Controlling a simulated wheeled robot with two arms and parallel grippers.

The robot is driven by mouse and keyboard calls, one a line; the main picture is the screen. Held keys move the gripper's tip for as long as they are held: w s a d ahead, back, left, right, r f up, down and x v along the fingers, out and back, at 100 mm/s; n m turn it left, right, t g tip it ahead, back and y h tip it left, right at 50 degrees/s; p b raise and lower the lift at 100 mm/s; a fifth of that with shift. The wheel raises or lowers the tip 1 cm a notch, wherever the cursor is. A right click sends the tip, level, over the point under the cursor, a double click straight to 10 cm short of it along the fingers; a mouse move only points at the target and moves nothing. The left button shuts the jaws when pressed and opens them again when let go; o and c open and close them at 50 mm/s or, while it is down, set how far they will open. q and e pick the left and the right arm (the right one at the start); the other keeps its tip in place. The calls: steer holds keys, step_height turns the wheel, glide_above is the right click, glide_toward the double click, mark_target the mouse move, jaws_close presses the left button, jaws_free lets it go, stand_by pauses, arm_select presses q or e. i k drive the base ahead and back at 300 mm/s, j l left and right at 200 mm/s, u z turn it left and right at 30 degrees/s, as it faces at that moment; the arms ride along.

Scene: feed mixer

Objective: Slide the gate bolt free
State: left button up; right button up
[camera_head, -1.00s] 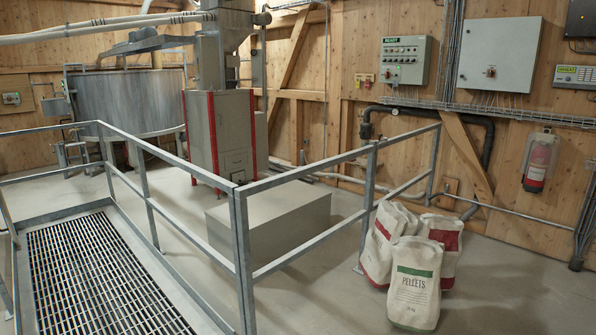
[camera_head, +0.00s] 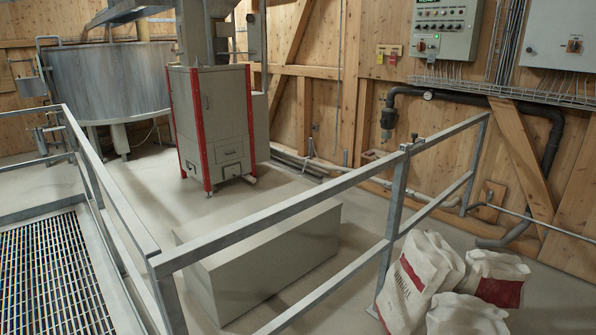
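A grey metal railing (camera_head: 270,222) runs across the foreground and up to the right. A small dark fitting (camera_head: 413,144) sits on top of the rail at the middle post (camera_head: 396,195); it may be the gate bolt, but it is too small to tell whether it is engaged. Neither of my grippers is in view.
Several pellet sacks (camera_head: 420,280) stand against the railing at lower right. A metal floor grating (camera_head: 52,280) lies at left. Beyond the rail are a low grey block (camera_head: 262,262), a red-edged machine (camera_head: 212,120) and a round tank (camera_head: 110,80). A control panel (camera_head: 446,27) hangs on the wall.

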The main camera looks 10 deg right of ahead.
mark_target(415, 135)
steer(key=i+l, duration=0.2)
steer(key=i, duration=0.2)
steer(key=i+l+z, duration=0.1)
steer(key=i, duration=0.35)
steer(key=i+l, duration=0.25)
steer(key=i, duration=0.15)
steer(key=i+l+z, duration=0.1)
steer(key=i, duration=0.35)
steer(key=i+l, duration=0.1)
steer(key=i, duration=0.4)
steer(key=j, duration=0.1)
